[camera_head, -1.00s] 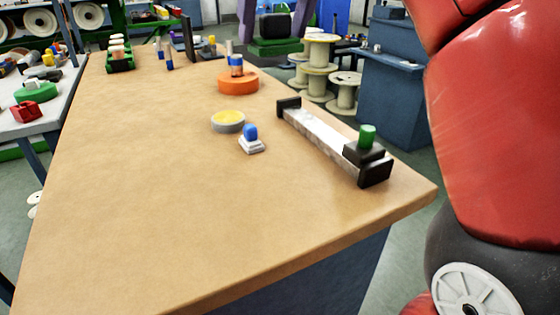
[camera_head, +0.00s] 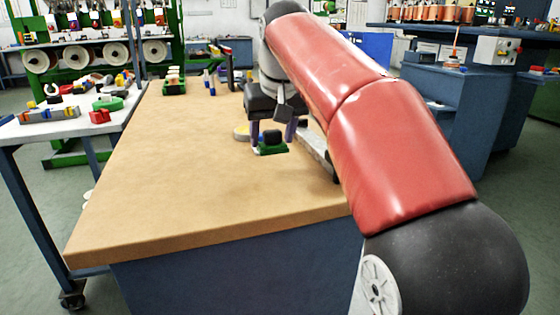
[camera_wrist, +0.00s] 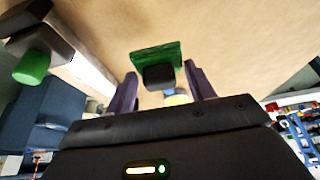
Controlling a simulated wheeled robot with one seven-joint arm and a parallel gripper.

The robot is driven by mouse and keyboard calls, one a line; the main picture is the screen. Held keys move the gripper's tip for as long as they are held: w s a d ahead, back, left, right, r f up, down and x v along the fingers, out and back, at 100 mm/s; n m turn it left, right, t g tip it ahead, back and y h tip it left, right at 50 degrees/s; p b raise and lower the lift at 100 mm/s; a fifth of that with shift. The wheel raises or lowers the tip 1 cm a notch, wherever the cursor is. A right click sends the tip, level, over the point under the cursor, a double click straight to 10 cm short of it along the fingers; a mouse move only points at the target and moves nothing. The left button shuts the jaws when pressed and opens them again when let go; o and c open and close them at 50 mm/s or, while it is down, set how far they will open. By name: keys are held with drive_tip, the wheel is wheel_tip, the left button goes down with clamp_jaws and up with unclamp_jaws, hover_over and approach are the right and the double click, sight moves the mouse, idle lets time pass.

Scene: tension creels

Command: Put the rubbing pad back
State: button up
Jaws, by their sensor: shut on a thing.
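The rubbing pad looks to be the green block with a black grip (camera_head: 272,144). It also shows in the wrist view (camera_wrist: 157,60). My gripper (camera_head: 274,135) points down over the far right part of the brown table, with a dark purple finger on each side of the pad. In the wrist view my gripper (camera_wrist: 160,82) is shut on the pad's black grip. The pad is at or just above the tabletop; I cannot tell whether it touches. A yellow-topped disc (camera_head: 241,133) lies just behind, partly hidden by my gripper.
A long pale bar with dark ends (camera_head: 316,147) lies right of the pad, partly hidden by my arm; its green knob (camera_wrist: 31,66) shows in the wrist view. The near and left tabletop (camera_head: 170,180) is clear. A green rack (camera_head: 174,86) stands at the far left.

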sight(274, 145)
wheel_tip(274, 145, down, 5)
drive_tip(key=b, duration=0.3)
drive_tip(key=shift+b, duration=0.3)
drive_tip(key=shift+r, duration=0.2)
drive_tip(key=shift+f, duration=0.15)
drive_tip(key=o, duration=0.9)
drive_tip(key=shift+r, duration=0.3)
drive_tip(key=p+v, duration=0.4)
drive_tip(key=v, duration=0.7)
drive_tip(key=shift+s+d+r, duration=0.15)
drive_tip(key=shift+s+r, duration=0.05)
drive_tip(key=shift+r, duration=0.15)
